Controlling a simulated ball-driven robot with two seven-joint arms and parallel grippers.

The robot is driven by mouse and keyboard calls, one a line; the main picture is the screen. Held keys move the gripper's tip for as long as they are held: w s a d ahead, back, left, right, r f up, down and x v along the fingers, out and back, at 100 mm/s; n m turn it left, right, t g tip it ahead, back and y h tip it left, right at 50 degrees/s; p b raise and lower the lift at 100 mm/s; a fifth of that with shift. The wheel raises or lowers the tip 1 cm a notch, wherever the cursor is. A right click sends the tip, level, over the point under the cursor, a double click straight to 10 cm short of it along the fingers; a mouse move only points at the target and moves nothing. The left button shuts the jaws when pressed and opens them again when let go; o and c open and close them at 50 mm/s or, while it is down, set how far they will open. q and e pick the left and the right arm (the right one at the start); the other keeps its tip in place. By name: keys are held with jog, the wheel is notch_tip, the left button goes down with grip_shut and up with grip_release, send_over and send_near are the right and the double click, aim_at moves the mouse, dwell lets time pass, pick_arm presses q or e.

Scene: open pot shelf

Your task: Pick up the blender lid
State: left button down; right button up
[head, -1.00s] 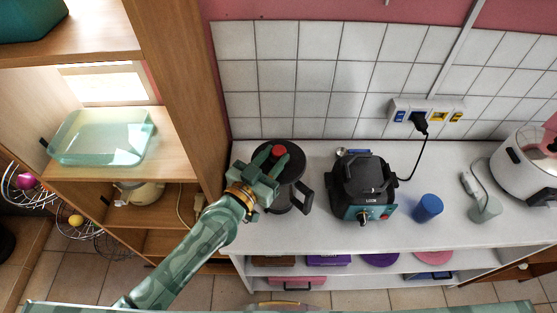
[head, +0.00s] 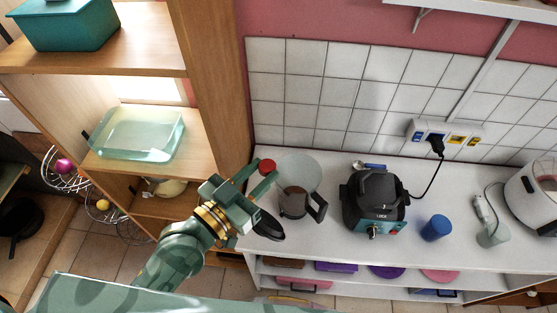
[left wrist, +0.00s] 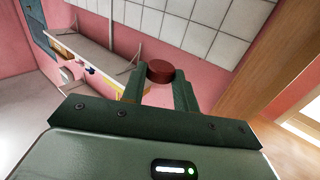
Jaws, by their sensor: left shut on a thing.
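My left gripper (head: 253,190) is shut on the blender lid, with its red knob (head: 267,166) at the fingertips. The red knob also shows between the two fingers in the left wrist view (left wrist: 160,72). The blender jug (head: 297,195), with a dark handle, stands on the white counter just right of the gripper. Its top shows a pale, clear round opening with no lid on it. A dark rounded shape (head: 267,225) shows beside the fingers; I cannot tell whether it is part of the lid. My right gripper is not in view.
A wooden shelf with a glass dish (head: 135,135) is close on the left. A tiled wall stands behind.

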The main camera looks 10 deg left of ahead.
pick_arm(q)
jog(key=shift+s+a+r, duration=0.25)
jog(key=shift+s+a, duration=0.05)
jog(key=shift+s, duration=0.2)
jog(key=shift+s+a+r, duration=0.25)
jog(key=shift+s+a, duration=0.05)
jog(key=shift+s, duration=0.15)
jog(key=shift+c, duration=2.2)
grip_release()
jog(key=b+v, duration=0.3)
jog(key=v, duration=1.2)
jog(key=shift+s, duration=0.3)
jog(key=shift+s+a, duration=0.25)
jog(key=shift+a, duration=0.1)
jog(key=shift+c, duration=0.8)
